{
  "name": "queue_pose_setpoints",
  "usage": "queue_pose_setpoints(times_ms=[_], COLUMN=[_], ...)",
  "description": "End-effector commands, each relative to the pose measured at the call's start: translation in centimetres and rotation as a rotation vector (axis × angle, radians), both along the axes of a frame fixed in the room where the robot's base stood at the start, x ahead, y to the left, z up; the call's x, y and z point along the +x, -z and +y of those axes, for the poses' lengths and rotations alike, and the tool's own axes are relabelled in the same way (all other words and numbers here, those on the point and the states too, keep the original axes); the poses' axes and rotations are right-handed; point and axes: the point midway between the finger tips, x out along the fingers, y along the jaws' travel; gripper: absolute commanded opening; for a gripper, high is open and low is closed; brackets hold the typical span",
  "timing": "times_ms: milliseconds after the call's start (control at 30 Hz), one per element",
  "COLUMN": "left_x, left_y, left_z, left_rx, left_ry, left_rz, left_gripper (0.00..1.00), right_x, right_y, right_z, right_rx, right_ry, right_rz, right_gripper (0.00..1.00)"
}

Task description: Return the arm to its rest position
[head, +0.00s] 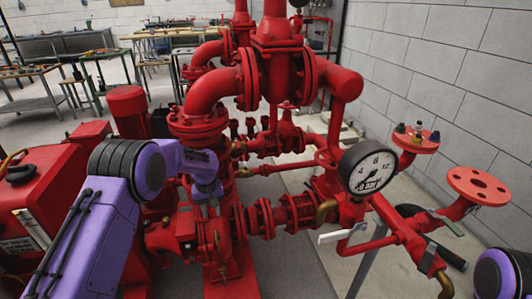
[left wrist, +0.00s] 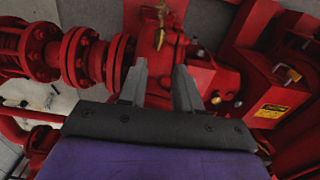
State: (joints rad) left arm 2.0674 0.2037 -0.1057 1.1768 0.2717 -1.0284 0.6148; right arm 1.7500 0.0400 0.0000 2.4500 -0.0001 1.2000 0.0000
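My left arm comes in from the left in the head view, and its gripper (head: 209,194) is in front of the red pump body. In the left wrist view the two grey fingers of the left gripper (left wrist: 160,76) stand apart with nothing held between them. Beyond them is a red pump casing (left wrist: 155,52) with a small brass fitting; I cannot tell how close the fingertips are to it. Only a purple and black part of my right arm shows at the lower right of the head view; its gripper is out of view.
Red flanged pipes (head: 275,80) rise in the middle. A pressure gauge (head: 369,170) and a white-handled valve lever (head: 343,234) are to the right. A red control box (head: 40,200) with a black knob is beside my left arm. Workbenches (head: 45,100) stand behind.

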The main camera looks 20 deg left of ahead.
Motion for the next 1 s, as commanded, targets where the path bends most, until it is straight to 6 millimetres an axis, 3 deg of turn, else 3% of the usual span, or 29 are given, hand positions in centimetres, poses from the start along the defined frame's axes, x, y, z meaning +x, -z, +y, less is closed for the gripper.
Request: queue_pose_setpoints(times_ms=[133,233,367,400,500,600,733,867,1000], left_x=[-0.8,-3.5,-10.4,-12.9,-19.7,-26.8,-34.0,-37.7,-38.5], left_y=[1.4,5.6,11.7,13.0,14.9,14.7,12.2,9.9,9.3], left_z=[-0.7,-2.7,-5.5,-6.2,-7.4,-7.9,-7.6,-7.2,-6.9], left_rx=[-0.007,-0.018,-0.003,0.009,0.057,0.122,0.21,0.267,0.286], left_ry=[-0.003,-0.017,-0.036,-0.041,-0.046,-0.043,-0.03,-0.02,-0.018], left_rz=[-0.004,-0.029,-0.09,-0.111,-0.158,-0.2,-0.243,-0.267,-0.279], left_gripper=[0.33,0.33,0.33,0.33,0.33,0.33,0.33,0.33,0.33], right_x=[0.0,0.0,0.0,0.0,0.0,0.0,0.0,0.0,0.0], right_y=[-0.4,-1.3,-2.7,-3.1,-4.1,-5.1,-5.9,-6.3,-6.2], right_z=[0.0,0.0,0.0,0.0,0.0,0.0,0.0,0.0,0.0], right_rx=[0.0,0.0,0.0,0.0,0.0,0.0,0.0,0.0,0.0], right_ry=[0.0,0.0,0.0,0.0,0.0,0.0,0.0,0.0,0.0], right_rz=[0.0,0.0,0.0,0.0,0.0,0.0,0.0,0.0,0.0], right_gripper=[0.43,0.43,0.43,0.43,0.43,0.43,0.43,0.43,0.43])
